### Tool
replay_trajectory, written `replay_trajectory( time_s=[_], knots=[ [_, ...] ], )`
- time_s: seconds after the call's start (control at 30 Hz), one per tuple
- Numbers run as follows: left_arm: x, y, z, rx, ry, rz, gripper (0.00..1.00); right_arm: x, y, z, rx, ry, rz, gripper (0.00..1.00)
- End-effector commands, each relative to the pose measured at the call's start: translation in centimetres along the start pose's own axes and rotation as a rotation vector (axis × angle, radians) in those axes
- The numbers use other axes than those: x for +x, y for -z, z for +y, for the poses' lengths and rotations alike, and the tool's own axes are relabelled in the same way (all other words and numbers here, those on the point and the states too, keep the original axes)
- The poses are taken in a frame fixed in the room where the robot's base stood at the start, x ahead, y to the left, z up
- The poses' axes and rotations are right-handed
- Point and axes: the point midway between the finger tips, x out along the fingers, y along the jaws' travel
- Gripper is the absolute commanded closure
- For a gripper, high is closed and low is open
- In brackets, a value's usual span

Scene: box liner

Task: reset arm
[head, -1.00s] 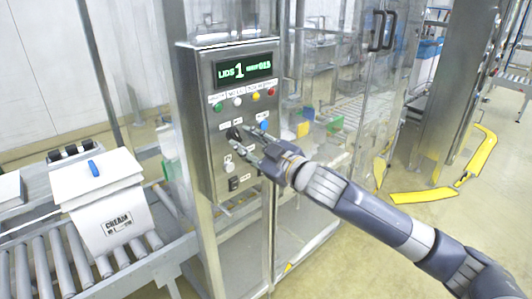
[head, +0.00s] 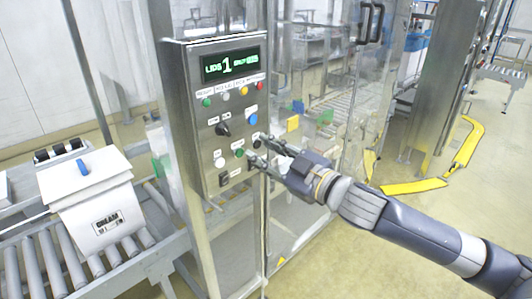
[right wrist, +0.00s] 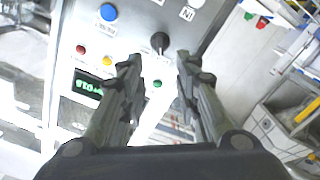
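A steel control panel (head: 205,140) with a lit display (head: 231,64) stands at centre left in the head view. It carries coloured buttons and a black selector knob (head: 222,129). My right gripper (head: 256,153) is in front of the panel's lower right, below the blue button (head: 251,118). In the right wrist view the two fingers of my right gripper (right wrist: 158,64) are spread with nothing between them. The black knob (right wrist: 159,42) shows beyond the gap, apart from the fingers. My left gripper is not in view.
A white box (head: 98,205) labelled CREAM sits on a roller conveyor (head: 110,255) at the left. A clear machine guard (head: 330,100) stands behind my right arm. A yellow floor guard (head: 415,186) is at the right, with open floor around it.

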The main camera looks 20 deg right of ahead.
Motion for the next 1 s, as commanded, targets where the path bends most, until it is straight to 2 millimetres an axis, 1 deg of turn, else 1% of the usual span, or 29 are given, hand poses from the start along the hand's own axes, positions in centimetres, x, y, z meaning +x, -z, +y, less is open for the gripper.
replay_trajectory(
  time_s=[0.37, 0.43, 0.47, 0.57, 0.6, 0.67, 0.7, 0.77, 0.8, 0.87, 0.9, 0.97, 1.0],
  knots=[
    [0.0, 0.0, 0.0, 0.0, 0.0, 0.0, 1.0, 0.0, -0.1, 0.0, 0.001, -0.001, -0.001, 0.7],
    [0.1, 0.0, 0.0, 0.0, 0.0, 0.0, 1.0, 0.2, -0.9, 0.1, 0.008, -0.006, -0.012, 0.7],
    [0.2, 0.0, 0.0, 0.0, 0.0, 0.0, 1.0, 0.4, -1.6, 0.2, 0.014, -0.01, -0.022, 0.7],
    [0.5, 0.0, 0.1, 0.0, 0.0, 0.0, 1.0, 1.3, -5.9, 0.5, 0.048, -0.036, -0.079, 0.7],
    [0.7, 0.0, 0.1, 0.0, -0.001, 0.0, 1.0, 1.6, -8.4, 0.5, 0.066, -0.049, -0.113, 0.7],
    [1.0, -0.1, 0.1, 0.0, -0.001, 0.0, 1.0, 2.0, -12.8, 0.3, 0.095, -0.069, -0.172, 0.7],
    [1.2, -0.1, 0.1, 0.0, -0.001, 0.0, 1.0, 2.1, -15.9, 0.0, 0.114, -0.082, -0.216, 0.7],
    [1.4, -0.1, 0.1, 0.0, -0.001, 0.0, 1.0, 1.9, -20.5, -0.7, 0.142, -0.097, -0.28, 0.7],
    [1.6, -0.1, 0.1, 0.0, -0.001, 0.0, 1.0, 1.6, -23.4, -1.4, 0.159, -0.105, -0.323, 0.7],
    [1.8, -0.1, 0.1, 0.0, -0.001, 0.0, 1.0, 0.9, -27.9, -2.7, 0.185, -0.113, -0.389, 0.7],
    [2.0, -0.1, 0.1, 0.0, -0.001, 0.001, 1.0, 0.3, -30.7, -3.7, 0.2, -0.116, -0.431, 0.7],
    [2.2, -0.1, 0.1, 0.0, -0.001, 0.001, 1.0, -0.8, -34.8, -5.5, 0.222, -0.118, -0.496, 0.7],
    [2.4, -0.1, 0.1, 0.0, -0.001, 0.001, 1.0, -1.8, -37.5, -6.8, 0.237, -0.118, -0.541, 0.7]
  ],
)
